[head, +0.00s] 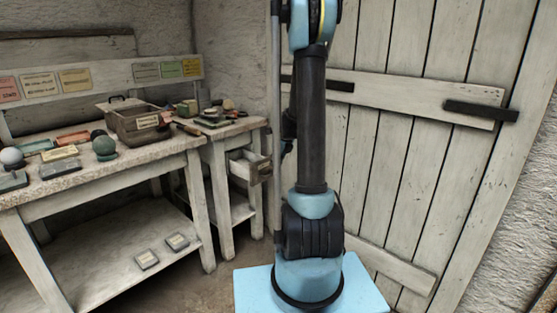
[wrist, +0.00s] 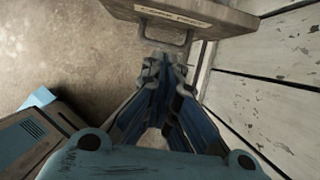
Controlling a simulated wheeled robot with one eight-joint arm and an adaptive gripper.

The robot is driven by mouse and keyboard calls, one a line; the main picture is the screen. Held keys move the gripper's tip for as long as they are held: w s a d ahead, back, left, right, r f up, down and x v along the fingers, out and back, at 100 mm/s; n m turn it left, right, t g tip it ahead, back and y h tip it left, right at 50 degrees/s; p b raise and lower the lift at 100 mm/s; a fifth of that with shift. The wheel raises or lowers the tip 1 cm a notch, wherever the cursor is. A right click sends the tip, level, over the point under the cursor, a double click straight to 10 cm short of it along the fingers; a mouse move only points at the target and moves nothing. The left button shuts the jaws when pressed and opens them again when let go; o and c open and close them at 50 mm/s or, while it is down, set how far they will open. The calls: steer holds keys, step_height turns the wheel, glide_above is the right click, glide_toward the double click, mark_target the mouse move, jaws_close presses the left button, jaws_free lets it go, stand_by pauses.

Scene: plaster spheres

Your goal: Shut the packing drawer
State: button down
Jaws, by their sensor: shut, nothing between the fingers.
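The packing drawer (head: 249,167) is pulled out from the small side table in the head view, its pale inside showing and its front facing right. In the wrist view, the grey drawer front (wrist: 220,16) with a pale label and a metal loop handle (wrist: 143,28) is at the top. My gripper (wrist: 167,62) is shut and empty, its fingertips just below the handle in the picture. I cannot tell whether they touch it. In the head view my own arm hides most of the gripper.
The side table (head: 241,128) carries several small items. A long workbench (head: 105,171) stands left of it, with a wooden box (head: 139,127), a green sphere (head: 104,146) and a white sphere (head: 11,156). A plank door (head: 420,150) is close on the right. Some floor (wrist: 70,60) is clear.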

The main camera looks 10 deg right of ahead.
steer(key=shift+w+a, duration=0.6)
steer(key=shift+w, duration=0.2)
steer(key=shift+w+a, duration=0.55)
steer(key=shift+w, duration=0.25)
